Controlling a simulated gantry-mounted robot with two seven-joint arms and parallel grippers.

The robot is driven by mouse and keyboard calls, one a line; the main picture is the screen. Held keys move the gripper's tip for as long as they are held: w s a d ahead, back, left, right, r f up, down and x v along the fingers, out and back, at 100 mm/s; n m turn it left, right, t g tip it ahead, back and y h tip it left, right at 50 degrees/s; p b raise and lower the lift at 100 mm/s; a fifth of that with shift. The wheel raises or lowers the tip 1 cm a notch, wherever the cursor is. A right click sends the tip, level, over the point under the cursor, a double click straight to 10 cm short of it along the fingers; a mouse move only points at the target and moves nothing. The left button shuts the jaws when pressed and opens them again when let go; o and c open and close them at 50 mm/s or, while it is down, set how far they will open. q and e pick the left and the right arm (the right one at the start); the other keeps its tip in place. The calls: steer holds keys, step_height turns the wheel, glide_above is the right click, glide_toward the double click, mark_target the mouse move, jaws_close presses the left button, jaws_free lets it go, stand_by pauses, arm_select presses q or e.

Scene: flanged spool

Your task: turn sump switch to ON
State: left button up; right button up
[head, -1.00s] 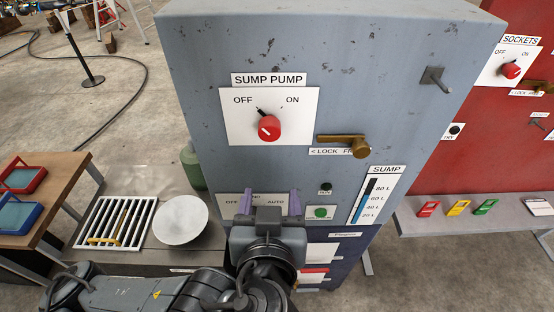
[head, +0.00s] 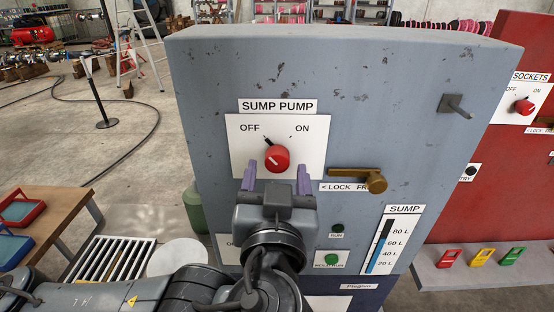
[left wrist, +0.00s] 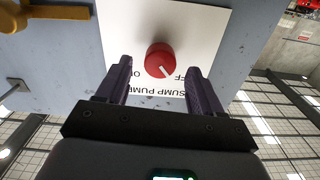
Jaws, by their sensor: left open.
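The sump switch is a red round knob (head: 277,158) on a white plate (head: 300,135) marked OFF and ON, under the SUMP PUMP label (head: 277,106). Its pointer aims up and left, toward OFF. My left gripper (head: 277,180) is open and empty in front of the panel, its purple fingers at the plate's lower edge, just below the knob. In the left wrist view the knob (left wrist: 159,60) shows upside down beyond and between the two open fingers (left wrist: 160,85), with no visible contact. My right gripper is not in view.
A brass lock handle (head: 358,179) sticks out right of the plate. A metal peg (head: 455,105) juts from the upper right of the grey cabinet (head: 350,80). Below are a green button (head: 331,259) and the SUMP level gauge (head: 391,245).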

mark_target(277, 164)
arm_select(q)
steer(key=shift+w, duration=1.85)
